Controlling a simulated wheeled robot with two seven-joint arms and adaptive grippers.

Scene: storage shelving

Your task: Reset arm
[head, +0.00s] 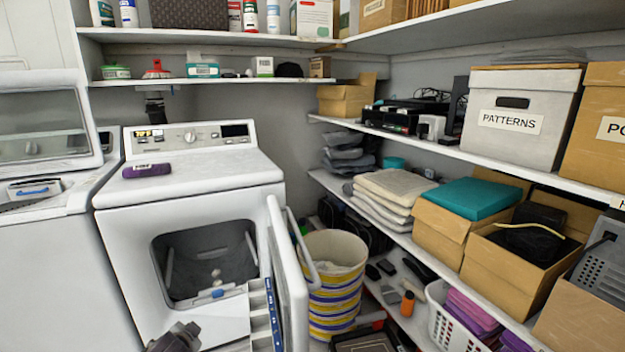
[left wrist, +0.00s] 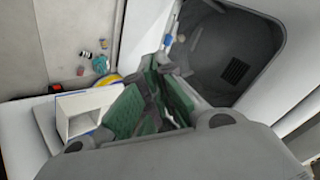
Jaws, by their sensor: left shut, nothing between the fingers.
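My left gripper (head: 175,338) shows as a dark grey shape at the bottom edge of the head view, in front of the white front-loading machine (head: 190,185). In the left wrist view its green-padded fingers (left wrist: 162,80) are shut and empty. They are near the machine's dark, open drum (left wrist: 225,55). My right gripper is in neither view.
The machine's door (head: 290,275) stands open to the right, beside a striped basket (head: 335,262). Shelves with boxes (head: 520,112), folded cloths (head: 388,190) and a white crate (head: 440,312) line the right wall. A purple item (head: 147,170) lies on the machine.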

